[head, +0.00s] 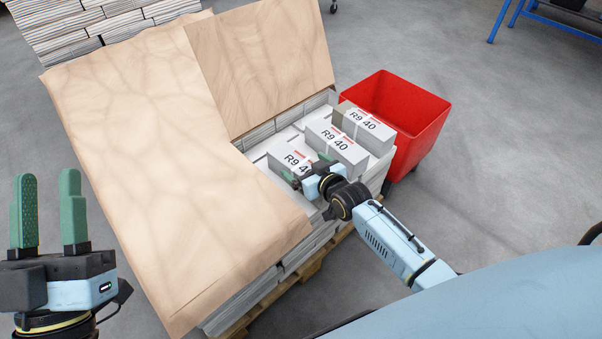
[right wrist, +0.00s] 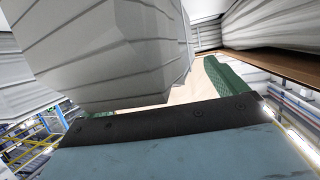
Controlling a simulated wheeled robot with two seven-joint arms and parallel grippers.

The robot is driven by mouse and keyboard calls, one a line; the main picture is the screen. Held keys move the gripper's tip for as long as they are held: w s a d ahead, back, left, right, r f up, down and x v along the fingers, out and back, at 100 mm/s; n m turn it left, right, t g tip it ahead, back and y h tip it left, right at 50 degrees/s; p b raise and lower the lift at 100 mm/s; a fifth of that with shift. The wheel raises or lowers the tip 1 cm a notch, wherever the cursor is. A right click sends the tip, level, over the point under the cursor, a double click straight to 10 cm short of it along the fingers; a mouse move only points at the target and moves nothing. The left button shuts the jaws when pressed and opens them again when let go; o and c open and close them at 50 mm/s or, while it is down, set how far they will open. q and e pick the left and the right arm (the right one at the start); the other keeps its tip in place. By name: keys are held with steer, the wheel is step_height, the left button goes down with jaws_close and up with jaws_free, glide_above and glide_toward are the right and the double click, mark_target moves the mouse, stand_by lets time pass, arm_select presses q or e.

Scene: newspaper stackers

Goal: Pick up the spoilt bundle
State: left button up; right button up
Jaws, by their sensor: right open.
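Three bundles printed "R9 40" lie on the pallet stack: a near one (head: 289,156), a middle one (head: 337,146) and a far right one (head: 369,124). The far right one has a dull, olive-tinted left end; I cannot tell for sure which bundle is spoilt. My right gripper (head: 307,171) is open at the front of the near bundle, fingers towards it; contact is unclear. My left gripper (head: 48,178) is open and empty, left of the stack.
Brown paper sheets (head: 165,150) cover the left and back of the stack, one raised at the back. A red bin (head: 425,120) stands right behind the stack. More newspaper stacks (head: 75,30) are at the back left. Grey floor is clear at right.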

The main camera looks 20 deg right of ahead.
steer(key=shift+s+f, duration=0.1)
steer(key=c, duration=1.9)
jaws_close()
steer(key=shift+r, duration=0.25)
